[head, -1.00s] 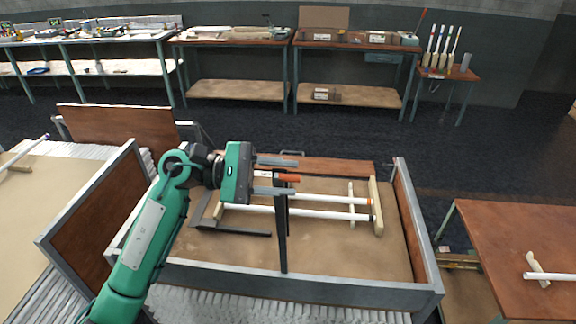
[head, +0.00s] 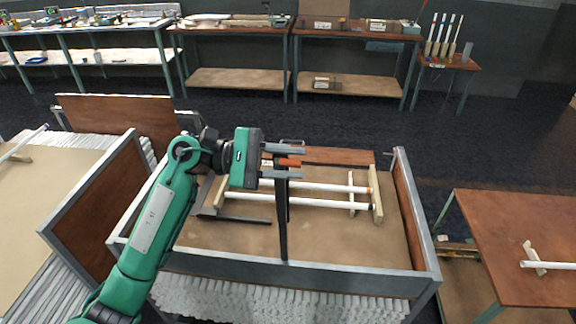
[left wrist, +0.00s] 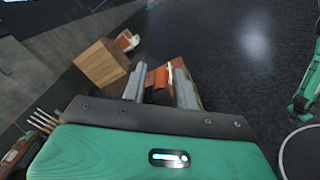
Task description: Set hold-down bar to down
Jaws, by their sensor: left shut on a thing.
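The hold-down bar (head: 282,215) is a dark bar at the crate's front middle, and it looks raised at its upper end. Its orange grip (head: 290,162) sits between the fingers of my left gripper (head: 286,162). The gripper is shut on this grip, above the crate. In the left wrist view the orange grip (left wrist: 160,80) shows between the grey fingers. Two white glass tubes (head: 320,204) lie across wooden supports (head: 376,195) inside the crate (head: 300,277). My gripper and arm hide part of the crate's left side. My right gripper is not recognisable in either view.
A brown-walled crate (head: 88,205) stands at the left. A brown table (head: 520,230) with a white tube on a wooden rest stands at the right. Workbenches (head: 240,32) line the back. Dark floor lies clear between the crate and benches.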

